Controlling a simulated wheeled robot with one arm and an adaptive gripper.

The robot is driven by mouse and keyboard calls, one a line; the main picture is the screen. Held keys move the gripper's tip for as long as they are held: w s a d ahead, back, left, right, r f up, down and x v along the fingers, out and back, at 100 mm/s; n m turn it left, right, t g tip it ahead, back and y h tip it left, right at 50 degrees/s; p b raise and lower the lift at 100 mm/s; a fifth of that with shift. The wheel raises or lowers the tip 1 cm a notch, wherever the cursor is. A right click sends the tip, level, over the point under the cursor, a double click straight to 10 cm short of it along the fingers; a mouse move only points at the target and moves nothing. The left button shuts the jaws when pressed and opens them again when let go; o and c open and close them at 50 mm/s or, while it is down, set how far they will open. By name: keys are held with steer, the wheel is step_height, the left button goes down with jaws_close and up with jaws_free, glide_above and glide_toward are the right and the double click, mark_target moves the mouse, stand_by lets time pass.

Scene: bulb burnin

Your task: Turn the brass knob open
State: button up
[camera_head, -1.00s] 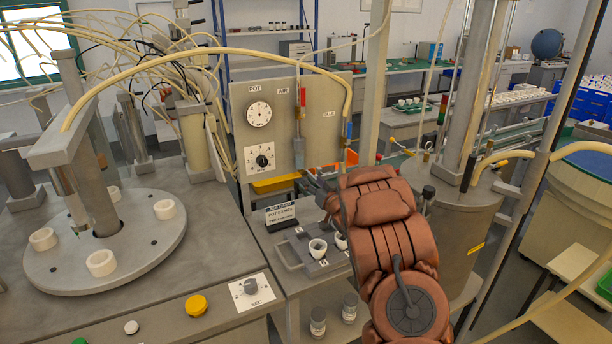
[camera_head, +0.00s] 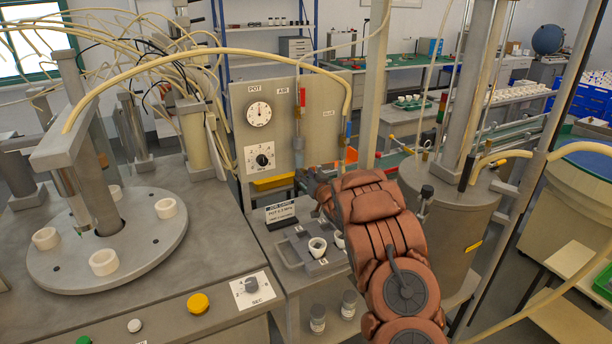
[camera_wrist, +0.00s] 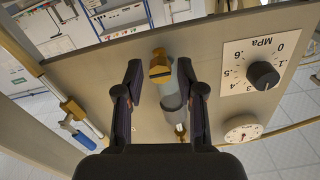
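The brass knob (camera_wrist: 160,68) sits at the end of a grey cylinder (camera_wrist: 172,98) on the grey panel in the wrist view, which shows the panel upside down. My gripper (camera_wrist: 165,82) is open, with one dark finger on each side of the knob and cylinder. Gaps show on both sides, and I see no contact. In the head view my gripper (camera_head: 303,177) is at the lower part of the panel (camera_head: 285,130), below the AIR line; the knob cannot be made out there.
The panel carries a pressure dial (camera_wrist: 263,76) and a round gauge (camera_wrist: 243,128) beside my right-hand finger. A second brass-fitted line (camera_wrist: 70,108) is at the left. Below the panel, a tray (camera_head: 290,255) holds white cups beside a small sign (camera_head: 281,212).

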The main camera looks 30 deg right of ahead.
jaws_close()
steer(key=shift+f+n+b, duration=0.15)
steer(key=shift+n+b, duration=0.15)
steer(key=shift+b, duration=0.4)
steer(key=n+b, duration=0.2)
steer(key=b, duration=0.2)
steer(key=shift+f+b, duration=0.15)
steer(key=shift+b, duration=0.2)
steer(key=n+b, duration=0.4)
steer(key=b, duration=0.1)
steer(key=n+b, duration=0.3)
steer(key=b, duration=0.1)
steer(key=shift+n+b, duration=0.35)
steer(key=shift+n, duration=0.05)
steer(key=n+b, duration=0.4)
steer(key=n, duration=0.1)
steer(key=n+b, duration=0.2)
steer(key=b, duration=0.1)
steer(key=shift+a+r, duration=0.1)
steer(key=shift+r, duration=0.15)
steer(key=shift+n, duration=0.4)
